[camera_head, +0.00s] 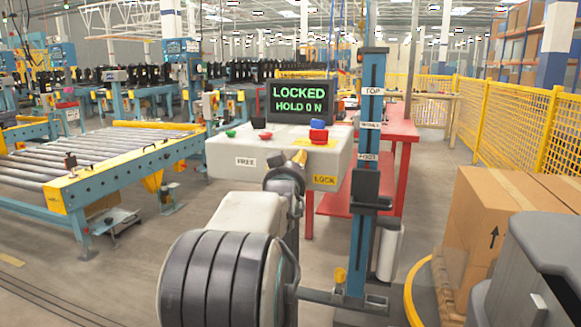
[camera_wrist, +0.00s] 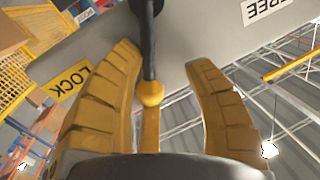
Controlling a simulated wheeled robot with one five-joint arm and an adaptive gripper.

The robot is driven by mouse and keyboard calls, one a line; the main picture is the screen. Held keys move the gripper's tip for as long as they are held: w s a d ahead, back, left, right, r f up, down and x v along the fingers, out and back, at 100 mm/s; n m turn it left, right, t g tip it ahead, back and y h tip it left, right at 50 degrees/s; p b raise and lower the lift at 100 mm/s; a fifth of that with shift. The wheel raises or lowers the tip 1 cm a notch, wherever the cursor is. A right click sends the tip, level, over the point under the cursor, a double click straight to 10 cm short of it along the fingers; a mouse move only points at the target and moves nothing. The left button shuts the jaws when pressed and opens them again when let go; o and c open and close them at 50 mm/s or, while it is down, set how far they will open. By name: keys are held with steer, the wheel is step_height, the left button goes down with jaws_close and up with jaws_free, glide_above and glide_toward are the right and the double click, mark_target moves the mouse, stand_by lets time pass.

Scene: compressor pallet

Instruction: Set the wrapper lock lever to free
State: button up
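The grey control box (camera_head: 272,150) carries a FREE label (camera_head: 246,162) at left and a yellow LOCK label (camera_head: 325,180) at right. Its display (camera_head: 298,101) reads LOCKED, HOLD 0 N. My gripper (camera_head: 299,158) is at the box's front face, nearer LOCK than FREE, and hides the lever in the head view. In the wrist view, the lock lever (camera_wrist: 149,45) is a black rod with a yellow ball (camera_wrist: 151,93). It stands between the two yellow fingers of my open gripper (camera_wrist: 164,57). The left finger is close to the rod; the right finger is clearly apart.
Red, blue and green buttons (camera_head: 318,132) sit on the box top. A blue column (camera_head: 371,160) stands just right of the box. A roller conveyor (camera_head: 100,165) is at left, a cardboard carton (camera_head: 500,225) at right, and yellow fencing (camera_head: 520,125) behind it.

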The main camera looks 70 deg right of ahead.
steer(key=shift+w+f, duration=0.1)
steer(key=shift+f, duration=0.05)
steer(key=c, duration=0.5)
steer(key=o, duration=0.9)
steer(key=shift+c, duration=0.2)
steer(key=shift+o, duration=0.2)
steer(key=shift+w, duration=0.2)
steer(key=shift+s+a, duration=0.1)
steer(key=shift+a, duration=0.1)
steer(key=b+v, duration=0.4)
steer(key=v, duration=0.4)
steer(key=shift+b, duration=0.35)
steer(key=shift+a+f, duration=0.1)
steer(key=shift+f, duration=0.05)
steer(key=v, duration=1.2)
